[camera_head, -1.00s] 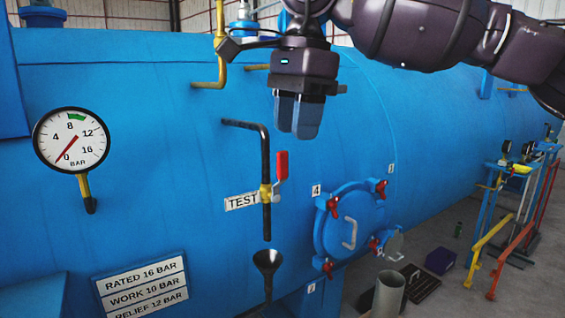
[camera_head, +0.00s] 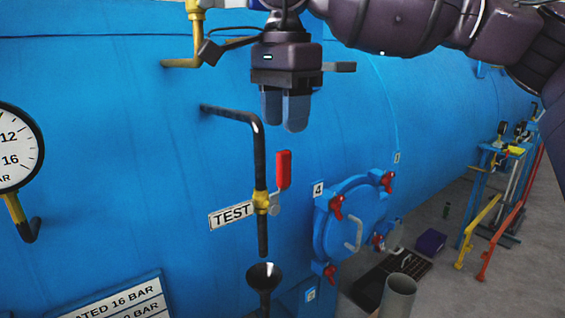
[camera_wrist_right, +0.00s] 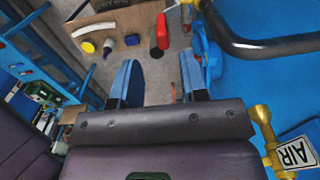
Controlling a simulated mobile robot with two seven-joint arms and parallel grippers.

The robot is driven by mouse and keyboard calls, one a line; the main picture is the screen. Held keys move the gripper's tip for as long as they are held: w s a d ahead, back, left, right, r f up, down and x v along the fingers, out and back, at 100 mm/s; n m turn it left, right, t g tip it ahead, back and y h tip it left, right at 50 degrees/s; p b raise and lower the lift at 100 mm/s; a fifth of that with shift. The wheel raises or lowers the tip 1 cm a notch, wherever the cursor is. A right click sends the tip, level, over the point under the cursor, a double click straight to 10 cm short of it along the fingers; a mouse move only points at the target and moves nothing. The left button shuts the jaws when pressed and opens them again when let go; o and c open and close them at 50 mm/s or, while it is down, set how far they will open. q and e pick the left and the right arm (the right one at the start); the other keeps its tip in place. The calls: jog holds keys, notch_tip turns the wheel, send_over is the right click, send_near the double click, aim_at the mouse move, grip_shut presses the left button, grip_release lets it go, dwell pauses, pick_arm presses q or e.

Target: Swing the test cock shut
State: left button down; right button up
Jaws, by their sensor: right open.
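The test cock (camera_head: 261,203) is a brass valve on a black bent pipe (camera_head: 258,150), beside the TEST label (camera_head: 231,215). Its red lever (camera_head: 283,168) points straight up, alongside the vertical pipe and just right of it. My right gripper (camera_head: 285,112) hangs fingers-down above the lever, apart from it, with a small gap between the fingertips and the lever's top. It is open and empty. In the right wrist view the two fingers (camera_wrist_right: 159,82) stand apart, and the black pipe (camera_wrist_right: 255,47) runs at upper right. My left gripper is not in view.
A black funnel (camera_head: 264,276) stands under the pipe's open end. A round blue hatch (camera_head: 350,225) with red clamps is to the right. Yellow pipework (camera_head: 196,40) is above left. In the right wrist view a brass fitting (camera_wrist_right: 266,130) with an AIR label is close to the gripper.

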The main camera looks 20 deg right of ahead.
aim_at(284, 151)
jog(key=f, duration=0.8)
jog(key=shift+w+f+p, duration=0.2)
jog(key=shift+p, duration=0.2)
grip_shut()
